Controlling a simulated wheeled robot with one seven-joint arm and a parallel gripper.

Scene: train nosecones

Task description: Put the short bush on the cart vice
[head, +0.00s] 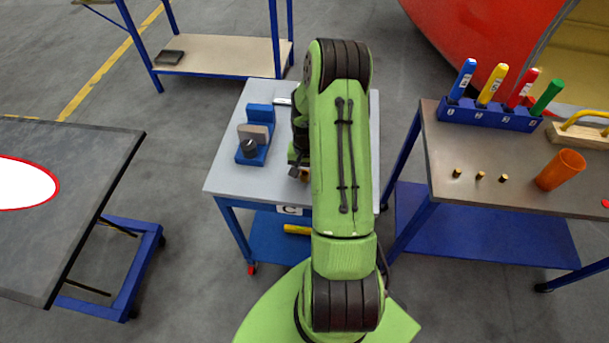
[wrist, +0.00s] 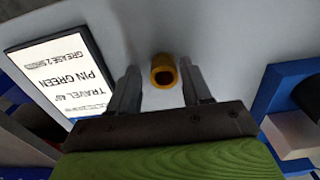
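A brass bush (wrist: 163,72), a short hollow ring, is in the wrist view over the grey cart top. My gripper (wrist: 159,82) has its two fingers apart, one on each side of the bush, with a visible gap at the left finger. The bush seems to stand on the cart top, though its base is hidden. The blue cart vice (head: 256,150), with a grey-brown block and a dark round knob, is on the left of the cart top in the head view. It also shows at the right edge of the wrist view (wrist: 268,98). My arm hides most of the gripper in the head view.
The cart (head: 225,178) has a blue lower shelf. A printed card (wrist: 62,72) lies on its top. The right table (head: 440,140) holds several small brass pieces (head: 480,175), an orange cup (head: 560,170) and a blue pen rack (head: 490,115). A dark table (head: 100,170) stands left.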

